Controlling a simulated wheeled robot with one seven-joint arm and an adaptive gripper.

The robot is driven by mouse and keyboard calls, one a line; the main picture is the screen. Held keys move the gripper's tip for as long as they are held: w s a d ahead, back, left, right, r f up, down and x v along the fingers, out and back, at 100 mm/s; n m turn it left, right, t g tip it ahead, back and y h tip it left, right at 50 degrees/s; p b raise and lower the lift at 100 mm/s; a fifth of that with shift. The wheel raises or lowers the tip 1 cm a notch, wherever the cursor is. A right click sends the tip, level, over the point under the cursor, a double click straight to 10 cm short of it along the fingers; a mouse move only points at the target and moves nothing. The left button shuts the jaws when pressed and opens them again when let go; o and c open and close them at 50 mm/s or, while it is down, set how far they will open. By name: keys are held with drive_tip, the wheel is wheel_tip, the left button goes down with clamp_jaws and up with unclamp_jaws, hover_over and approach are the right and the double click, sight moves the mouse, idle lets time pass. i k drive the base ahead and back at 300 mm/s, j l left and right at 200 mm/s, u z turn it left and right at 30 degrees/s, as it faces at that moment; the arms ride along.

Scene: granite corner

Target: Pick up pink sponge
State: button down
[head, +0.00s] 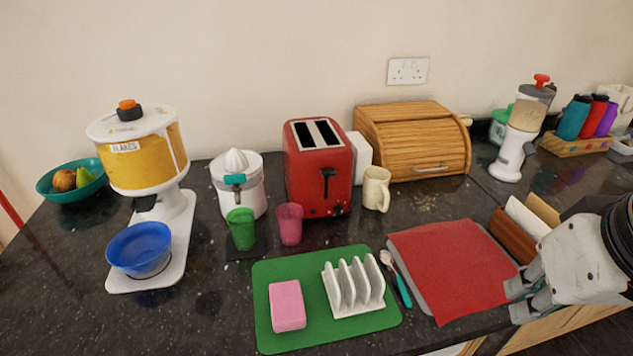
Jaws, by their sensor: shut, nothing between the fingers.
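The pink sponge (287,306) lies flat on the left part of a green mat (270,272) near the counter's front edge. It is fully in view and nothing touches its top. My gripper (514,299) is at the lower right, by the near right corner of a red cloth. It is shut and empty, well to the right of the sponge and apart from it.
A white toast rack (352,287) stands on the mat just right of the sponge. A teal-handled spoon (397,277) and the red cloth (452,262) lie between the mat and my gripper. Green (241,229) and pink (289,223) cups and a red toaster (318,170) stand behind.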

sight(287, 314)
drive_tip(key=k+j, duration=0.1)
drive_tip(key=j, duration=0.8)
drive_tip(key=k+j, duration=0.15)
drive_tip(key=j, duration=0.35)
